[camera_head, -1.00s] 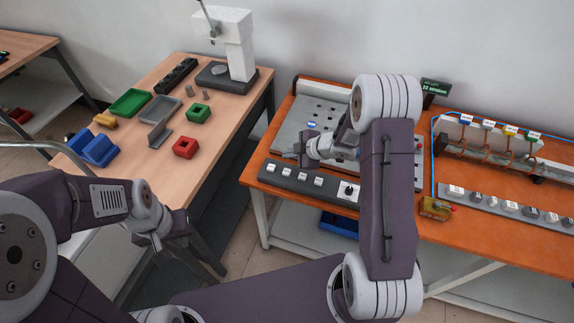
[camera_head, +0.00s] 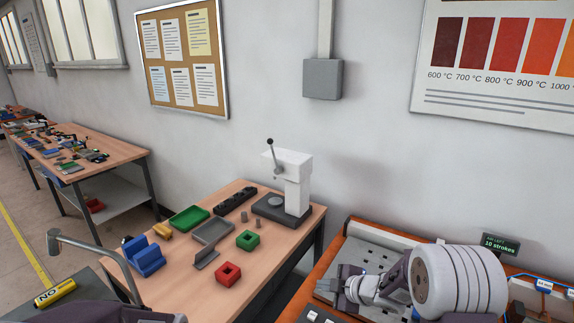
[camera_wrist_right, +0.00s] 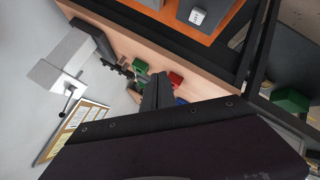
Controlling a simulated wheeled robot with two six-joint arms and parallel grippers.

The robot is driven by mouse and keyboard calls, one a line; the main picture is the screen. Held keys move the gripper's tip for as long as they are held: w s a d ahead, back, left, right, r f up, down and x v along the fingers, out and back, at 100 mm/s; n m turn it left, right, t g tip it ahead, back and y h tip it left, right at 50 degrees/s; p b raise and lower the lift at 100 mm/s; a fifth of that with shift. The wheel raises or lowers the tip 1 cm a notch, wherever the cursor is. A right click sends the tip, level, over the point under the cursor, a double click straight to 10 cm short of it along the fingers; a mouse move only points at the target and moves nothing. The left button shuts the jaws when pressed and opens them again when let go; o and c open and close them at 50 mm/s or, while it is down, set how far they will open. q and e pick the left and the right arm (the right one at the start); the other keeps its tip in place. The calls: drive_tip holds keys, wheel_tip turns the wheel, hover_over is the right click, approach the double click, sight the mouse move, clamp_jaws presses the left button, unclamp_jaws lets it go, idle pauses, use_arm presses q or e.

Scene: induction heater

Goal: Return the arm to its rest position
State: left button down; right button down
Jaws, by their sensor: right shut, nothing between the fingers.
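My right arm comes in at the lower right of the head view, above the orange induction heater bench (camera_head: 330,262). Its gripper (camera_head: 338,285) points left over the grey panel on that bench. The gripper is shut with nothing held. In the right wrist view the shut fingers (camera_wrist_right: 156,92) point toward the wooden table, seen turned. Dark parts of my left arm show along the bottom left edge of the head view; its gripper is out of frame.
A wall closes the back.

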wheel_tip(320, 180, up, 5)
drive_tip(key=m+t+h, duration=0.1)
drive_tip(key=m+h, duration=0.1)
drive_tip(key=s+d+m+g+h, duration=0.1)
drive_tip(key=s+d+m+h, duration=0.35)
drive_tip(key=s+m, duration=0.45)
drive_tip(key=s+f+m+g, duration=0.3)
drive_tip(key=s, duration=0.5)
drive_tip(key=s+f+m+g, duration=0.3)
drive_tip(key=s+f+g, duration=0.1)
drive_tip(key=s, duration=0.4)
drive_tip(key=shift+s+d+m+y, duration=0.15)
drive_tip(key=shift+d+m+y, duration=0.15)
drive_tip(key=shift+m+y, duration=0.1)
